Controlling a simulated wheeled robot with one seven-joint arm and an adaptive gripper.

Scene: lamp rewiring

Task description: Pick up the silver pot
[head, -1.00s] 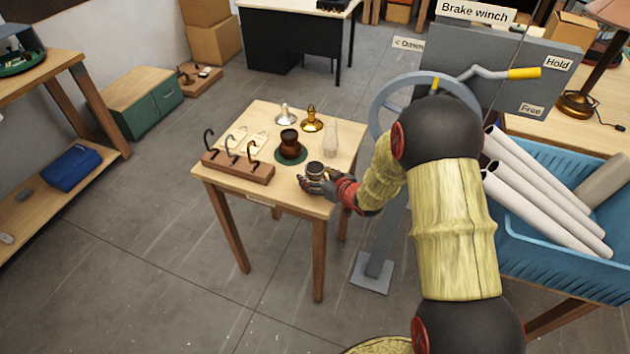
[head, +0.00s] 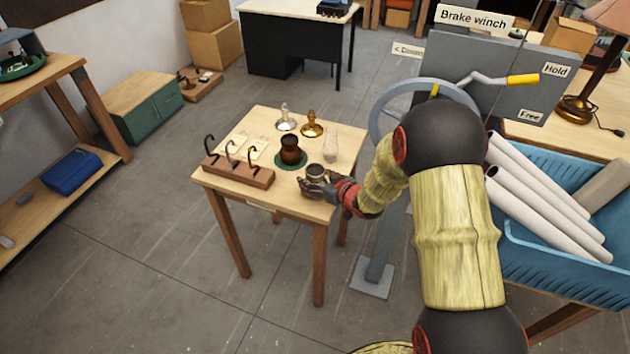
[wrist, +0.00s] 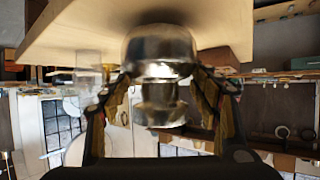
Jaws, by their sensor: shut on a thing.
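The silver pot (head: 315,170) is at the front right corner of the small wooden table (head: 291,203). My gripper (head: 312,186) is shut on it from the right. In the wrist view the shiny silver pot (wrist: 160,50) sits between the two fingers of my gripper (wrist: 160,95), close to the pale tabletop (wrist: 85,35). The wrist picture is blurred and looks upside down. I cannot tell whether the pot's base touches the table. My fingers hide part of its lower side in the head view.
A brown pot (head: 290,150) stands on a green mat (head: 277,161). Behind are silver (head: 286,122) and brass (head: 312,127) pieces and a clear glass piece (head: 331,145). A rack with hooks (head: 240,175) is left. The winch wheel (head: 374,120) and blue crate (head: 550,250) are right.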

